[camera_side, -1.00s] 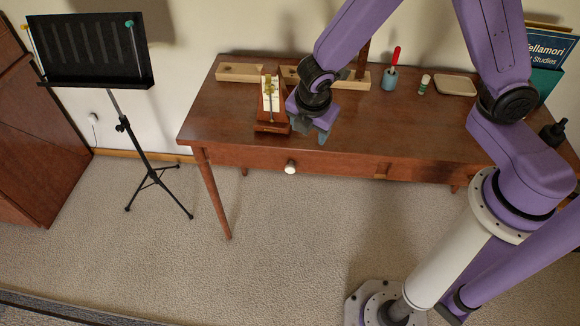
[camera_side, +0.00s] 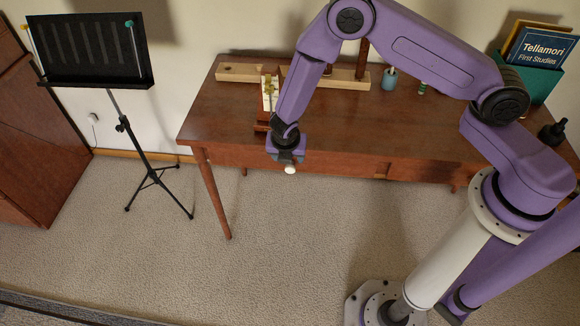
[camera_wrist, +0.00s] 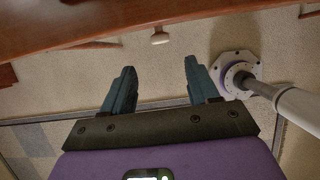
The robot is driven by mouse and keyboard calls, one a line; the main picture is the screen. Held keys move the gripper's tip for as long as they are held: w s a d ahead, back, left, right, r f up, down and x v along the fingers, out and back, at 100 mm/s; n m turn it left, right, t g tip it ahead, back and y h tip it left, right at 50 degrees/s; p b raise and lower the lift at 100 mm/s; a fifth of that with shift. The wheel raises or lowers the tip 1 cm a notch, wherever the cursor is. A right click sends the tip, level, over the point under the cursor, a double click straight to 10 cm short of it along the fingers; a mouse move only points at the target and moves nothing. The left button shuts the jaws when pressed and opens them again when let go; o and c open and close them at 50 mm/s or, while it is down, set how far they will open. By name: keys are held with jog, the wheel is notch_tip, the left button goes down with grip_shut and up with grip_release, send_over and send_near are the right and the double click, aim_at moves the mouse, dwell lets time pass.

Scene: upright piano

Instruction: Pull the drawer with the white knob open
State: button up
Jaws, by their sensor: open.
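The white knob (camera_side: 290,169) sits on the front of the wooden desk's drawer (camera_side: 335,165), which looks closed in the side view. My gripper (camera_side: 287,160) is at the desk's front edge, just above and partly over the knob, with its fingers hard to make out there. In the wrist view, the knob (camera_wrist: 160,37) shows beyond my open gripper (camera_wrist: 159,72), roughly midway between the two fingers' lines and apart from both. Nothing is between the fingers. Part of the drawer front is hidden by my gripper.
The desk top (camera_side: 225,110) holds a small wooden device (camera_side: 267,95), a long wooden bar (camera_side: 240,72), a blue cup (camera_side: 390,80) and a book holder (camera_side: 540,80). A music stand (camera_side: 95,50) is at left.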

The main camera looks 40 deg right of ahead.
aim_at(290, 168)
jog(key=x, duration=1.1)
jog(key=shift+w+d+f, duration=0.1)
jog(key=shift+f, duration=0.2)
grip_shut()
